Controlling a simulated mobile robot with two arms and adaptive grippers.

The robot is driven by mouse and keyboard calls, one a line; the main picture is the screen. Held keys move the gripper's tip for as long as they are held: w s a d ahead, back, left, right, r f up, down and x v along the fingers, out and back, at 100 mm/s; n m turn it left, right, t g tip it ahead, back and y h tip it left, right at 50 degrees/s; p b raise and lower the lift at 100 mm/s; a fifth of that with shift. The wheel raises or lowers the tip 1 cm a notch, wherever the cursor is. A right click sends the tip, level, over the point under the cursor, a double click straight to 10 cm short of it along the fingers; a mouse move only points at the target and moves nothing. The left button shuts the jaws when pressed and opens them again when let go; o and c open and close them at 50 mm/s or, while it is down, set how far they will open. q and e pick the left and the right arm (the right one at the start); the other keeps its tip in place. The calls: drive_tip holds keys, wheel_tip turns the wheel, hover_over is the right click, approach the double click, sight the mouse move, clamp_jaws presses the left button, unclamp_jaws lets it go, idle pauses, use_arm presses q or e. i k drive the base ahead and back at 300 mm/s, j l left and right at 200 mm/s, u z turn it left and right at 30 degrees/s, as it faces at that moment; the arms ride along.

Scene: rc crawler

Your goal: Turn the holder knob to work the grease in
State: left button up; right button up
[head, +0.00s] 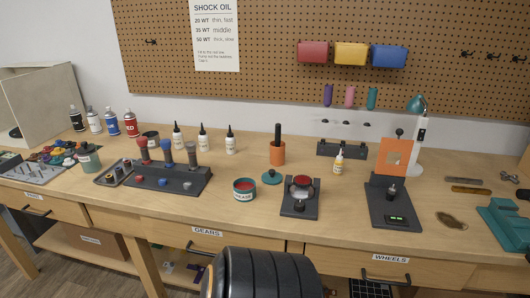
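A dark holder (288,211) stands on the workbench right of centre, with a round part with a red top (303,183) in it. A small dark knob (299,206) sits at the front of the holder. Neither of my grippers shows; a black ribbed part of my own arm is at the bottom centre, well short of the holder.
A dark stand with an orange plate (395,157) and a small display is to the right. A shock stand (165,184) and several bottles are to the left. An orange cup (277,153) stands behind the lid. The bench front (235,222) is clear.

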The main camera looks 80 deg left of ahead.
sight(299, 206)
drive_tip(key=u, duration=2.7)
